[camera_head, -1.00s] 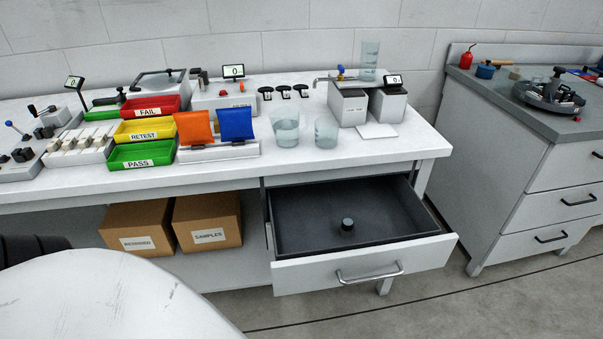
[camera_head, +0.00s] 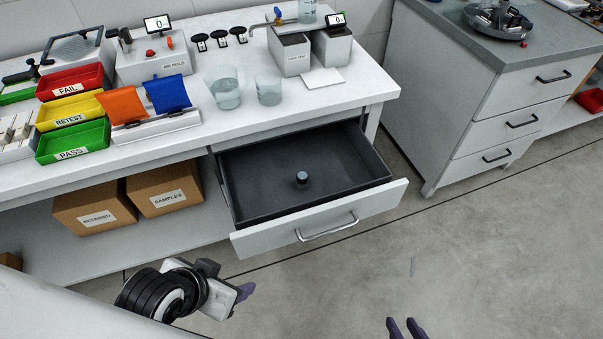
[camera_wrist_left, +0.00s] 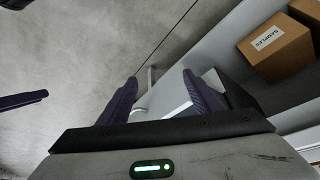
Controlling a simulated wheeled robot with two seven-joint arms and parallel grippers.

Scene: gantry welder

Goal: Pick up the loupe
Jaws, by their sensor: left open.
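The loupe is, as far as I can tell, the small dark cylinder (camera_head: 302,178) standing alone on the floor of the open drawer (camera_head: 255,203). My left gripper (camera_head: 240,285) is open and empty, in front of the drawer, below and left of its front panel in the head view. In the left wrist view its two purple fingers (camera_wrist_left: 158,98) are apart, with the drawer front and handle beyond them; the loupe is not visible there. My right gripper (camera_head: 405,327) shows only two purple fingertips at the bottom edge, apart with nothing between them.
The drawer's front panel (camera_head: 320,222) and handle (camera_head: 328,228) stick out from the white bench (camera_head: 310,108). Cardboard boxes (camera_head: 165,190) sit on the shelf below. Beakers (camera_head: 268,88) and bins stand on the bench.

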